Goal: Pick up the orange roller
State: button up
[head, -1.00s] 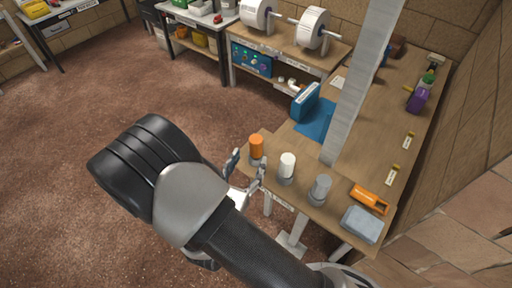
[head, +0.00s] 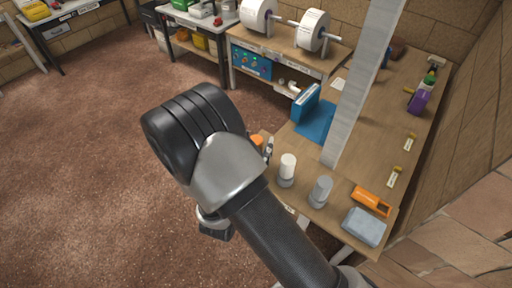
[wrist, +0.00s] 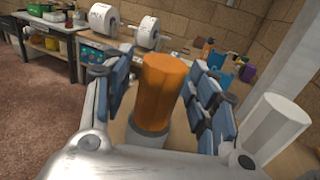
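The orange roller (wrist: 160,92) stands upright in a grey base (wrist: 148,136) in the wrist view. My gripper (wrist: 165,85) is open, with one finger to the left of the roller and one to the right. Gaps show between the roller and both fingers. In the head view only the top of the orange roller (head: 257,141) shows behind my arm, with a fingertip beside it on the right.
A white roller (head: 287,169) and a grey roller (head: 320,191) stand in a row to the right on the wooden bench. An orange holder (head: 371,200) and a grey-blue block (head: 364,227) lie farther right. A grey post (head: 358,85) rises behind them.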

jog(key=c, duration=1)
jog(key=shift+c, duration=0.2)
